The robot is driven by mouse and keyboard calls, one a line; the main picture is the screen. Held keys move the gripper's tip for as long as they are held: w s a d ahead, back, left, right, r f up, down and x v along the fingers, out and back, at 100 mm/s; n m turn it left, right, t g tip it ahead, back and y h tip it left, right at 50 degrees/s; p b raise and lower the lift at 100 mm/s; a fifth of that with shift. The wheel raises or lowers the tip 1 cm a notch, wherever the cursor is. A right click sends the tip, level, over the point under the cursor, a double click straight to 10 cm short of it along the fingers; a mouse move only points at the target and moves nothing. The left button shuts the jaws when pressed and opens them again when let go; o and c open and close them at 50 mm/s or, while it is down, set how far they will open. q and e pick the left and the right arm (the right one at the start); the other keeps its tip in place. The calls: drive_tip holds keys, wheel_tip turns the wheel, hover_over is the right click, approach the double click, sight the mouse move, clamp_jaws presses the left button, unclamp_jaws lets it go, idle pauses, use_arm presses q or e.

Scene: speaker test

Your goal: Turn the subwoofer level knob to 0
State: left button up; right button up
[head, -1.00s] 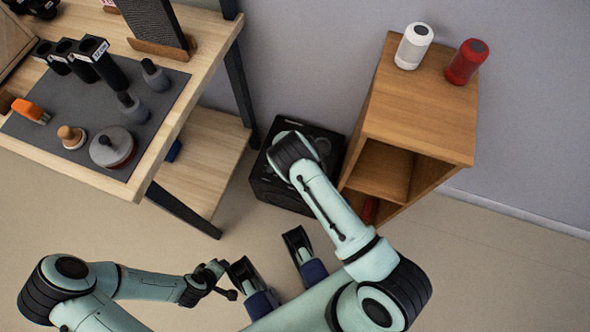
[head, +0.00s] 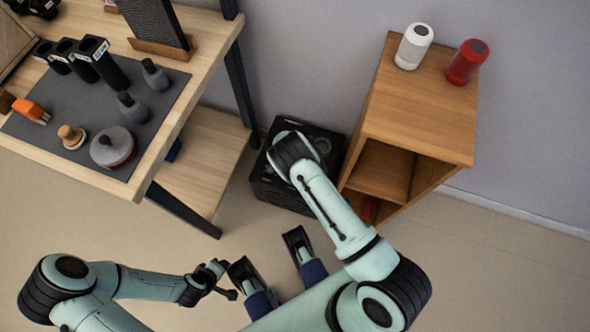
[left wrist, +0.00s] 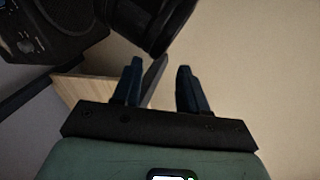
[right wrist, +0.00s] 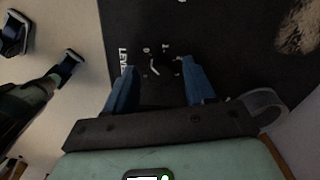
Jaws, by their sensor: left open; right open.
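The subwoofer (head: 268,188) is a black box on the floor between the table and the wooden cabinet; it also shows at upper left in the left wrist view (left wrist: 70,45). My right wrist hides part of its top in the head view. In the right wrist view, the dark level knob (right wrist: 160,72) is beside white "LEVEL" lettering, with small white marks around it; its setting is unclear. My right gripper (right wrist: 159,67) is open, with its fingertips on either side of the knob; contact cannot be told. My left gripper (head: 226,281) is open and empty, left of and below the subwoofer.
A wooden table (head: 215,65) with a grey mat and several tools stands at left, with a lower shelf (head: 205,160). A wooden cabinet (head: 425,105) is close on the subwoofer's right, bearing a white speaker (head: 413,47) and a red speaker (head: 466,62). Floor at right is clear.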

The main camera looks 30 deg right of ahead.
use_arm(q)
drive_tip(key=s+d+r+g+h+p, duration=0.1)
drive_tip(key=s+d+r+p, duration=0.2)
drive_tip(key=s, duration=0.3)
drive_tip(key=shift+r+m+g+p, duration=0.3)
drive_tip(key=shift+r+g+p, duration=0.15)
drive_tip(key=shift+r, duration=0.45)
use_arm(e)
wheel_tip(320, 180, up, 14)
drive_tip(key=shift+f, duration=0.25)
